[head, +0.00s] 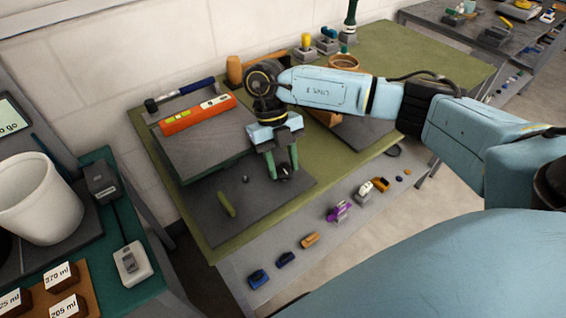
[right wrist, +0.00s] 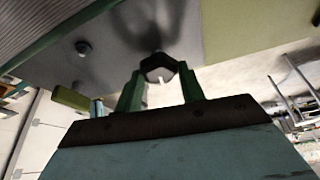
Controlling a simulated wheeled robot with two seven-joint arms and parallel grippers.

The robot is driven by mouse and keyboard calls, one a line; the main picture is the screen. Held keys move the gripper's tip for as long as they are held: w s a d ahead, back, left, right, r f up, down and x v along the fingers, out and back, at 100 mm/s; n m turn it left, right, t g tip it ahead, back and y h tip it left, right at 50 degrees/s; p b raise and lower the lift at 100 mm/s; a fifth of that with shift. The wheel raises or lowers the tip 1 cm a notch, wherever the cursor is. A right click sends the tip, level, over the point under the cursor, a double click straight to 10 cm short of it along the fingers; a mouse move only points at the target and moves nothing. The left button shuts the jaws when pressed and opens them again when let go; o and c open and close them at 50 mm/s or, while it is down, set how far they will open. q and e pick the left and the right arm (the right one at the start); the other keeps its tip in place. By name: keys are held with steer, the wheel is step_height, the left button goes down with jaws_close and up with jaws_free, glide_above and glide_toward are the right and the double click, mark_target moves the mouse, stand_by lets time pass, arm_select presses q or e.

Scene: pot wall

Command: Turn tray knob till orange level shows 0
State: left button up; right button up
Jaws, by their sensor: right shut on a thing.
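The orange level (head: 190,122) lies on the raised grey tray (head: 205,150) at the left of the green-topped bench. Its reading is too small to make out. My right gripper (head: 284,172) is at the tray's front right, with its green fingers closed around a dark knob (head: 286,174). In the right wrist view the black knob (right wrist: 160,67) sits between the fingertips (right wrist: 160,80), with a light mark on its face. A second small dark knob (head: 245,179) stands free to the left. My left gripper is not in view.
A green block (head: 227,205) lies on the grey base plate (head: 205,222). A blue-handled tool (head: 185,90) lies behind the level. Several small objects line the lower shelf (head: 270,262).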

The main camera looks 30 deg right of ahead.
steer(key=shift+n+h, duration=0.4)
steer(key=shift+n, duration=0.4)
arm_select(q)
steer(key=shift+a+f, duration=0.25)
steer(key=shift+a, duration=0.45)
arm_select(e)
steer(key=shift+n, duration=0.3)
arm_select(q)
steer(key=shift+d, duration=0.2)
arm_select(e)
steer(key=o, duration=1)
